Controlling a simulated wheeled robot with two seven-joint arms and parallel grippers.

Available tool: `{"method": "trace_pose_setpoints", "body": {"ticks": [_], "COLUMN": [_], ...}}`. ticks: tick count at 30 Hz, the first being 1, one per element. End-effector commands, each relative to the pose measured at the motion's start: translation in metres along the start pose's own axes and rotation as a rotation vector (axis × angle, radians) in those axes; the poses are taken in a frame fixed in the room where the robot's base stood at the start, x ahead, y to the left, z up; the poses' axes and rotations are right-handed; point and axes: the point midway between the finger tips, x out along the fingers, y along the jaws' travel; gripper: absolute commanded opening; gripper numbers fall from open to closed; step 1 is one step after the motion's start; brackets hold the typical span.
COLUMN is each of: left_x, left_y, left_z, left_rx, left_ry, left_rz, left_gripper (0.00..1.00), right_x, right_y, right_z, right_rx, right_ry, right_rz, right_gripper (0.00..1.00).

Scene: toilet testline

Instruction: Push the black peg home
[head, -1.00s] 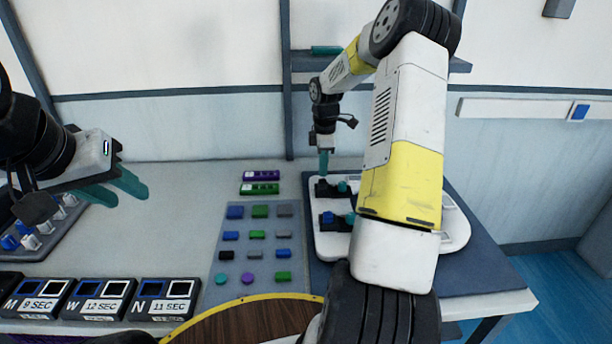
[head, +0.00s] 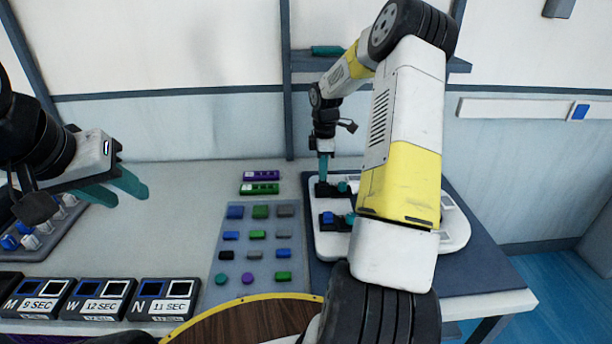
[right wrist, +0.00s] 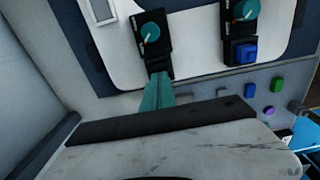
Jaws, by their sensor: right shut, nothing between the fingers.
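A black fixture (head: 329,191) with a teal knob (head: 343,187) sits on the white board (head: 456,234). It also shows in the right wrist view (right wrist: 154,56). I cannot make out the black peg apart from this black fixture. My right gripper (head: 323,177) points down with its teal fingers shut and empty. Its tips are at the fixture's end beside the knob, and in the right wrist view the fingertips (right wrist: 159,76) meet the black part there. Whether they touch is not clear. My left gripper (head: 122,190) is open and empty over the table at left.
A second black fixture with a blue block (head: 327,217) is nearer on the board. A grey mat (head: 232,291) with several coloured pieces lies left of the board. Timer boxes (head: 165,299) line the front left. My right arm hides part of the board.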

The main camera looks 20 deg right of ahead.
Motion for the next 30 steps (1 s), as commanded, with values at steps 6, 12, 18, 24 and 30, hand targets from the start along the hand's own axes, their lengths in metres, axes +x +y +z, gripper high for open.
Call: {"method": "trace_pose_setpoints", "body": {"ticks": [6,12,18,24,30], "left_x": [0.0,0.0,0.0,0.0,0.0], "left_y": [0.0,0.0,0.0,0.0,0.0], "left_z": [0.0,0.0,0.0,0.0,0.0], "left_rx": [0.0,0.0,0.0,0.0,0.0], "left_ry": [0.0,0.0,0.0,0.0,0.0], "left_rz": [0.0,0.0,0.0,0.0,0.0], "left_gripper": [0.36,0.36,0.36,0.36,0.36], "right_x": [0.0035,0.0066,0.0083,0.0083,0.0032], "right_y": [0.0,0.0,0.0,-0.0001,0.0002], "right_z": [0.0,0.0001,0.0002,0.0003,0.0003], "right_rx": [0.0,0.0,0.0,0.0,0.001], "right_ry": [0.0,0.0,0.0,0.0,0.0], "right_rz": [0.0,0.0,0.001,0.0,0.001], "right_gripper": [0.0,0.0,0.0,0.0,0.0]}}
